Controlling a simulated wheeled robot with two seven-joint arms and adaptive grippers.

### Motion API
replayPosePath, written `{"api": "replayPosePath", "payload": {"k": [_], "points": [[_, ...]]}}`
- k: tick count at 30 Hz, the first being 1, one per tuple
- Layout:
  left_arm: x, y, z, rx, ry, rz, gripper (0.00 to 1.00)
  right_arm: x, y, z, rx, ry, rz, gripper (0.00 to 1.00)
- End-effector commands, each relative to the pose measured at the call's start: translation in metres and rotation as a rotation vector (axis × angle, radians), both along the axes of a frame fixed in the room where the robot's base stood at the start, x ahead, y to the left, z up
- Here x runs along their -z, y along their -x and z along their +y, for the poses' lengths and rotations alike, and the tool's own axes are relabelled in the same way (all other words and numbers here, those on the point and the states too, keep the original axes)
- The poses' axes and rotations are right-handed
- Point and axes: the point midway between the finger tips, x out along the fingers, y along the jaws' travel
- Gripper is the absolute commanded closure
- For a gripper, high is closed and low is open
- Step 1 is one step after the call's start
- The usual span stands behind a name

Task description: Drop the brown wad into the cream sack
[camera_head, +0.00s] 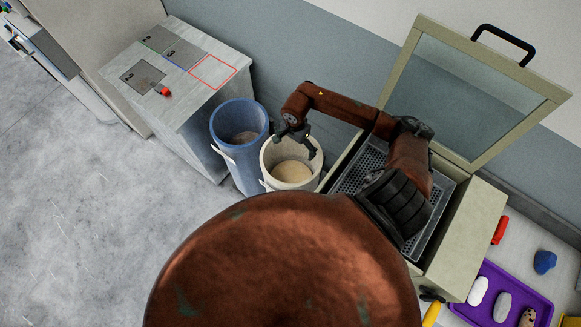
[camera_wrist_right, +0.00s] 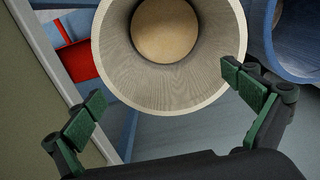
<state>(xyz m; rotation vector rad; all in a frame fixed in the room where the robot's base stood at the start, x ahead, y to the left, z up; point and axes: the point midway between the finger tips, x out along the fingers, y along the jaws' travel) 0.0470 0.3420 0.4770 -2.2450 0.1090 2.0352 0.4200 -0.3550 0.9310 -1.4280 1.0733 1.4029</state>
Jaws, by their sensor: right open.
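The cream sack (camera_head: 270,160) stands open and upright beside a blue one, with a pale tan surface low inside. In the right wrist view its mouth (camera_wrist_right: 190,85) faces the camera, with a round tan surface at its bottom; I cannot tell if that is the floor or contents. My right gripper (camera_head: 297,143) is open and empty, its fingers over the sack's mouth. In the right wrist view the green-padded fingers (camera_wrist_right: 165,92) are spread apart with nothing between them. I cannot make out a brown wad for certain. My left gripper is not in view.
A blue sack (camera_head: 228,160) stands left of the cream one, beside a grey cabinet (camera_head: 170,110). A bin with a raised framed lid (camera_head: 410,60) stands right, under my right arm. A purple tray (camera_head: 491,270) holds several lumps, one spotted tan (camera_head: 527,317). The left floor is clear.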

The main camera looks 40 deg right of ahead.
Motion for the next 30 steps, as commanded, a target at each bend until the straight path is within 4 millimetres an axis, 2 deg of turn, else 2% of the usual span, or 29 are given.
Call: {"api": "replayPosePath", "payload": {"k": [1, 6, 13, 24, 30], "points": [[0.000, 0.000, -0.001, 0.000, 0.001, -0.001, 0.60, -0.013, -0.001, -0.001, -0.003, 0.004, -0.004, 0.00], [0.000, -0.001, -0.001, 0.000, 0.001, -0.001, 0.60, -0.048, -0.001, 0.000, -0.002, 0.003, -0.004, 0.00], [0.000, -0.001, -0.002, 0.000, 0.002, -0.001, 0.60, -0.079, 0.000, 0.001, -0.001, 0.001, -0.001, 0.00], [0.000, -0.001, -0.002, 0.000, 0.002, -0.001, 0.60, -0.085, 0.001, 0.001, 0.000, -0.001, 0.001, 0.00], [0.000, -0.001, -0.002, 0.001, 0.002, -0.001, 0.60, -0.071, 0.001, 0.002, 0.001, -0.003, 0.002, 0.00]]}}
